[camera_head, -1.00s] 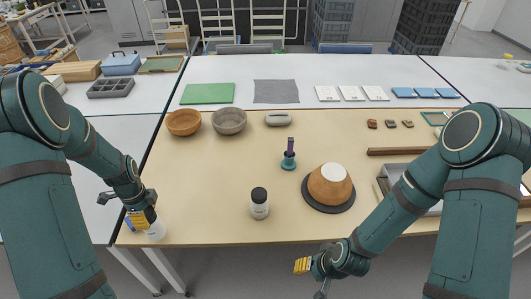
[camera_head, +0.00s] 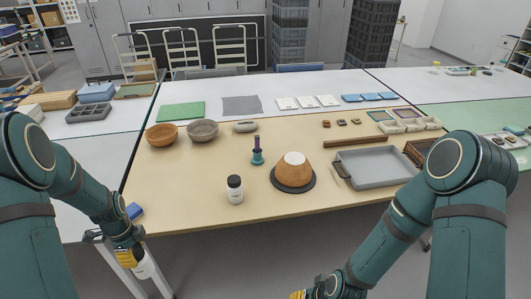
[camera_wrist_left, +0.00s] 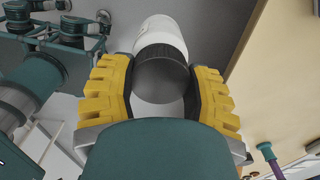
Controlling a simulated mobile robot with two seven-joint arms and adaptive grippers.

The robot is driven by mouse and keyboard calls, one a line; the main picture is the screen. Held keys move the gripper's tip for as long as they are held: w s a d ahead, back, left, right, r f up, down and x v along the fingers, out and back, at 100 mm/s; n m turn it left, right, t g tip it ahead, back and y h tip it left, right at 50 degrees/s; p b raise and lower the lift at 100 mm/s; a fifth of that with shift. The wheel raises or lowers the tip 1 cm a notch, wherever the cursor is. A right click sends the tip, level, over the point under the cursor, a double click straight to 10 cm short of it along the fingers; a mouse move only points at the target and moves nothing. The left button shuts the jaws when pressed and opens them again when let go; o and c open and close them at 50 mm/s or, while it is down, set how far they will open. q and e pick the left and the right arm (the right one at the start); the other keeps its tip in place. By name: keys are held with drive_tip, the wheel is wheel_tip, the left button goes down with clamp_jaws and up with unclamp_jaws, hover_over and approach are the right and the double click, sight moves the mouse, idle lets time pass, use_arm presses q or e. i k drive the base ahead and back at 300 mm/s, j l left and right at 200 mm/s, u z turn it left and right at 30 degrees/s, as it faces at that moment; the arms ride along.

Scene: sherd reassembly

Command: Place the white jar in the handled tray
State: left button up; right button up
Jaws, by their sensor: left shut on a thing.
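My left gripper (camera_head: 136,258) is shut on a white jar (camera_head: 145,267) with a dark lid, off the table's front left corner. In the left wrist view the yellow fingers grip the jar's dark lid from both sides, and its white body (camera_wrist_left: 160,35) points away from the palm. A second white jar (camera_head: 235,195) with a black lid stands upright on the table. The grey tray (camera_head: 376,181) lies at the table's right, far from my left gripper. My right gripper (camera_head: 298,295) is cut off by the bottom edge, so its opening is unclear.
Two bowls (camera_head: 160,136) stand at the back left. A dark bar (camera_head: 356,141) lies behind the tray. The front left tabletop is clear.

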sight(376, 168)
drive_tip(key=z, duration=1.25)
drive_tip(key=i+z, duration=0.3)
drive_tip(key=i+j+z, duration=0.15)
drive_tip(key=i+z, duration=0.15)
drive_tip(key=i+j, duration=0.95)
drive_tip(key=i, duration=0.2)
